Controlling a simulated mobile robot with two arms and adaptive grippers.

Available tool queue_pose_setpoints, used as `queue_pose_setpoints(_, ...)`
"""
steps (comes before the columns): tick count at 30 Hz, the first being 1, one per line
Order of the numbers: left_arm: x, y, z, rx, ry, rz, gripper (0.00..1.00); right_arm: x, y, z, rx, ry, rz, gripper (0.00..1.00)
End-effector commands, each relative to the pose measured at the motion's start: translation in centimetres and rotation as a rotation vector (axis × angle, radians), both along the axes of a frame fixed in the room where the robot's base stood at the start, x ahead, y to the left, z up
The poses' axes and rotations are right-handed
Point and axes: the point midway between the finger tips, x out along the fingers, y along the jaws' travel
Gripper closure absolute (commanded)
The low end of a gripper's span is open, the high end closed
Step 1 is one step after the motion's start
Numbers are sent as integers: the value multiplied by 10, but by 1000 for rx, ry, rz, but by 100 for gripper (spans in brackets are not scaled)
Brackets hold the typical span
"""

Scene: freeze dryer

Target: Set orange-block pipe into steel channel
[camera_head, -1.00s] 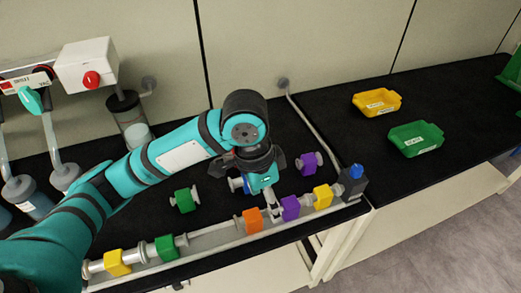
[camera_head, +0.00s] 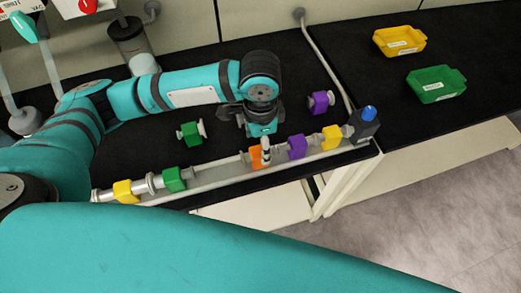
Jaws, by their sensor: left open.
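The orange-block pipe (camera_head: 255,158) lies in line with the other pipes along the steel channel (camera_head: 218,180) at the bench's front edge. Its grey end shows to the left of the block. A gripper finger partly covers its right side, so I cannot tell how fully it is seated. My left gripper (camera_head: 266,150) is open, pointing down at the block's right side; I cannot tell if it touches. My right gripper is not in view.
Yellow (camera_head: 123,192), green (camera_head: 174,180), purple (camera_head: 297,147) and yellow (camera_head: 332,138) block pipes line the channel up to a dark blue-knobbed end piece (camera_head: 364,124). Loose green (camera_head: 190,133) and purple (camera_head: 319,102) pipes lie behind. Yellow (camera_head: 400,42) and green (camera_head: 437,86) bins stand right.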

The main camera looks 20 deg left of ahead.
Motion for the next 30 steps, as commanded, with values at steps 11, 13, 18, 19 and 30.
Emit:
queue_pose_setpoints(11, 0, 0, -49, 1, 1, 1, 35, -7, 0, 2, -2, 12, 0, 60)
queue_pose_setpoints(13, 0, 0, -51, -1, 1, 0, 35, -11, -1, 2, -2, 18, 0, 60)
queue_pose_setpoints(18, 0, 0, -53, -1, -1, -1, 35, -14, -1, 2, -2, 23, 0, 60)
queue_pose_setpoints(19, 0, 0, -53, -1, -1, -1, 35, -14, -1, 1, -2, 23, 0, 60)
queue_pose_setpoints(30, 0, 0, -52, -1, -1, 0, 73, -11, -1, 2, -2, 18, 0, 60)
